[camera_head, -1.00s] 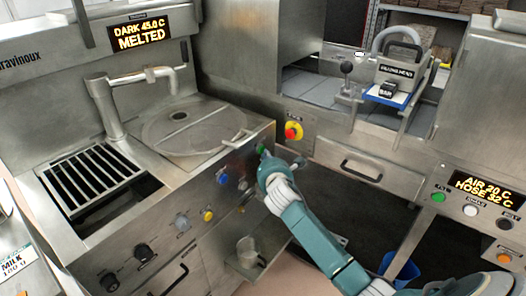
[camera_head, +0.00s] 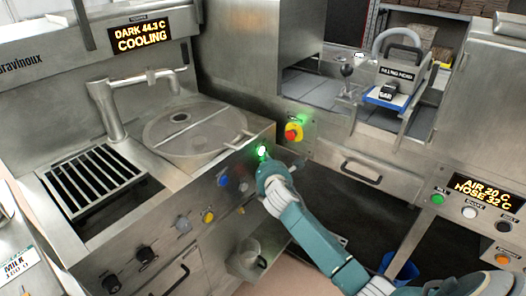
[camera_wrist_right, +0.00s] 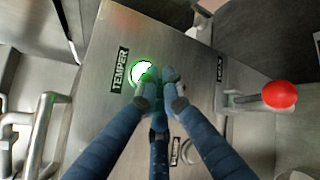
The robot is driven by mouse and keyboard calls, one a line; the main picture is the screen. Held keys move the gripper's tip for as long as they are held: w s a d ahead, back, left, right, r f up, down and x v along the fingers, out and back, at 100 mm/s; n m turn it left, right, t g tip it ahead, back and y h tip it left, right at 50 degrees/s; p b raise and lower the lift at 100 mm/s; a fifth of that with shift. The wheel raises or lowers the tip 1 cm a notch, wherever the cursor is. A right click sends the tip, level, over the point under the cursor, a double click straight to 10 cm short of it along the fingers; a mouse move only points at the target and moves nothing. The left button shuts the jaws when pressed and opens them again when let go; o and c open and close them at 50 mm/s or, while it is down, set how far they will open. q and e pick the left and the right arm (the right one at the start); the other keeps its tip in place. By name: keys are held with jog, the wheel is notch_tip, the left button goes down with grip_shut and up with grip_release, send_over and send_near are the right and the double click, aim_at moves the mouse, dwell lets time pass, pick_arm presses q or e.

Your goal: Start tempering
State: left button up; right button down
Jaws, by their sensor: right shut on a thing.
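The green TEMPER button (camera_head: 262,151) is lit on the front panel of the tempering machine. It glows bright, with its TEMPER label (camera_wrist_right: 120,70) beside it, in the right wrist view. My right gripper (camera_head: 266,166) is at the button, its fingers (camera_wrist_right: 160,88) shut and their tips covering the button's lower edge. The machine's display (camera_head: 140,36) reads DARK 44.3 C, COOLING. The round lid (camera_head: 195,128) lies flat on the machine's top. My left gripper is not in view.
A jug (camera_head: 248,250) stands on a low shelf. Blue and yellow knobs (camera_head: 208,217) line the panel.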

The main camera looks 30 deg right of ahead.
jog(key=shift+d+r, duration=0.2)
jog(key=shift+r, duration=0.3)
jog(key=shift+d+r, duration=0.15)
jog(key=shift+r, duration=0.35)
jog(key=s+d+p, duration=0.2)
jog(key=s+p, duration=0.1)
jog(key=s, duration=0.3)
jog(key=shift+f+p, duration=0.35)
jog(key=shift+f, duration=0.1)
